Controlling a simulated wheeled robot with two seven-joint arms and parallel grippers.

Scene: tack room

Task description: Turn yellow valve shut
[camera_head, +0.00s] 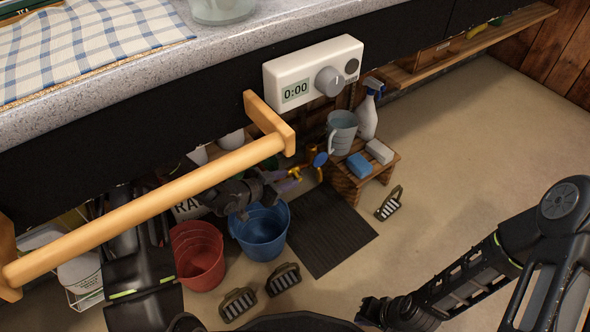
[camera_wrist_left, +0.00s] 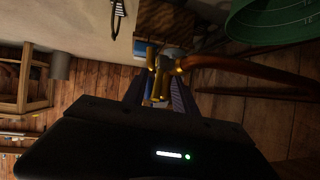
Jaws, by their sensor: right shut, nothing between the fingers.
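The yellow valve (camera_head: 294,172) is a small lever-shaped handle low under the counter, beside an orange pipe and a blue round knob (camera_head: 320,159). In the left wrist view the yellow valve (camera_wrist_left: 156,77) lies between the fingers of my left gripper (camera_wrist_left: 157,92), with a gap showing beside it. In the head view my left gripper (camera_head: 284,184) reaches in under the wooden rail, its fingertips at the valve. It looks open around the handle; contact is unclear. My right gripper (camera_head: 376,311) is shut and empty above the floor, away from the valve.
A wooden rail (camera_head: 150,208) crosses above my left arm. A blue bucket (camera_head: 262,236) and a red bucket (camera_head: 197,258) stand below. A stool (camera_head: 351,185) with a jug, sponges and spray bottle stands right of the valve.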

